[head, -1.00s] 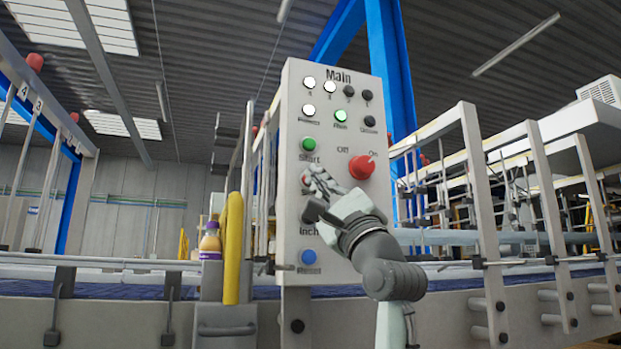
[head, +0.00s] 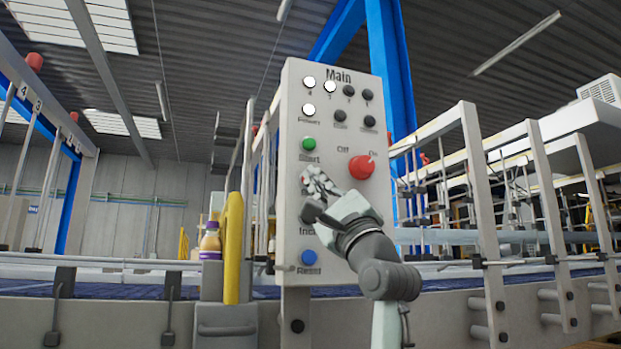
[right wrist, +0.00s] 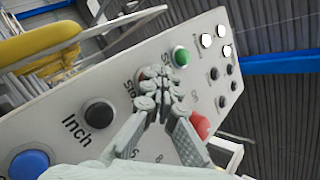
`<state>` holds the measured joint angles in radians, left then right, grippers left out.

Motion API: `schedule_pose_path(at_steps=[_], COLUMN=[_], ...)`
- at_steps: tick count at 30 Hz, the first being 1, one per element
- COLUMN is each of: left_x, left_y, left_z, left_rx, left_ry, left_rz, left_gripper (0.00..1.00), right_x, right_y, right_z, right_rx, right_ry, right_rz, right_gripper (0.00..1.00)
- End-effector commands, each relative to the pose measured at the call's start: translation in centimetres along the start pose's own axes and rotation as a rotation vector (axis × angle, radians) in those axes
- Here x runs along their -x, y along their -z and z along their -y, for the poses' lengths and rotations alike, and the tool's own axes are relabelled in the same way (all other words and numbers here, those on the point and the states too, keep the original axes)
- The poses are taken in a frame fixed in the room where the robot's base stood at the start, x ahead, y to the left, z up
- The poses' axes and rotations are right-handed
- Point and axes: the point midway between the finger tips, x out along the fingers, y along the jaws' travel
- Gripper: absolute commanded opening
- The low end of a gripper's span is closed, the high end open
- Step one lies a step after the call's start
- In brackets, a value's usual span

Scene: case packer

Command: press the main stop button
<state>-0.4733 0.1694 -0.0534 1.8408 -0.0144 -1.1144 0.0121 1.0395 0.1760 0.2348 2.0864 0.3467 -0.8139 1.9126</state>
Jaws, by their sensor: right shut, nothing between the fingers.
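The grey control panel (head: 330,120), headed "Main", stands upright in the middle of the head view. The stop button (right wrist: 141,73) sits in its left column between the green start button (head: 308,144) and the inch button (right wrist: 99,114). Its red edge shows in the right wrist view beside the "Sto" lettering; my fingers hide the rest. My right gripper (head: 318,181) is shut and empty, with its fingertips (right wrist: 158,92) at the stop button. They seem to touch it, but the button's depth is hidden. My left gripper is not in view.
A red rotary knob (head: 361,167) sticks out just right of my right gripper. A blue reset button (head: 308,258) is low on the panel. A yellow post (head: 233,245) and a bottle (head: 210,242) stand to the left. Conveyor rails run on both sides.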

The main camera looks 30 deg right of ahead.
Motion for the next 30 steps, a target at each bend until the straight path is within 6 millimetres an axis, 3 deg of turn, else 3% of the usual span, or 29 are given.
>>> schedule_pose_path(at_steps=[30], left_x=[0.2], left_y=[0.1], left_z=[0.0], left_rx=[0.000], left_ry=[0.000], left_rz=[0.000], left_gripper=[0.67], right_x=[1.3], right_y=[-0.8], right_z=[0.8], right_rx=[0.000], right_ry=[-0.001], right_rz=[-0.001], right_gripper=[0.00])
